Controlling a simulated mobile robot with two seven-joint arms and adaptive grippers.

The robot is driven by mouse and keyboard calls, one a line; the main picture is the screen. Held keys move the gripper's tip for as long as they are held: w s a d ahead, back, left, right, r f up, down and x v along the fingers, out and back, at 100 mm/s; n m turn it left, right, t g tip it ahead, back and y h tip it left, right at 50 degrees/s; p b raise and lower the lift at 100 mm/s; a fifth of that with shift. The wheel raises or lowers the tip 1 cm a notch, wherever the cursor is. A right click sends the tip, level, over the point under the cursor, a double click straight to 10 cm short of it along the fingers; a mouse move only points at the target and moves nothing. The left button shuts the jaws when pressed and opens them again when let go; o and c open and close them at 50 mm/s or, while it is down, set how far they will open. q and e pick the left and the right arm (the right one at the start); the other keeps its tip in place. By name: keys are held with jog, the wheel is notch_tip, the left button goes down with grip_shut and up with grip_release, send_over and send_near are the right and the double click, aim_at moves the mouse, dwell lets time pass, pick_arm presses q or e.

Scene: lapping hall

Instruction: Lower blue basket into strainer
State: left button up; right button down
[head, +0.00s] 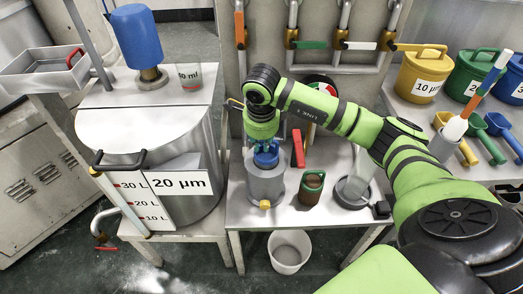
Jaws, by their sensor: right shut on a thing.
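The blue basket (266,159) is at the mouth of the grey cylindrical strainer (265,188), which stands upright on the white bench and has a small yellow fitting low on its front. My right gripper (266,146) points down from above and is shut on the blue basket. The gripper and the strainer's rim hide much of the basket, so I cannot tell how deep it sits. My left gripper is not in view.
A large 20 µm tank (150,130) is on the left. A white bucket (289,251) stands on the floor below.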

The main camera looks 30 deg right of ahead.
aim_at(261, 153)
notch_tip(261, 153, down, 3)
jog(key=shift+f, duration=0.4)
jog(key=c, duration=1.2)
grip_release()
jog(key=shift+c, duration=0.2)
jog(key=shift+r, duration=0.15)
notch_tip(261, 153, up, 12)
jog(key=s+a, duration=0.1)
jog(key=s, duration=0.1)
jog(key=shift+b, duration=0.4)
jog(key=shift+a, duration=0.15)
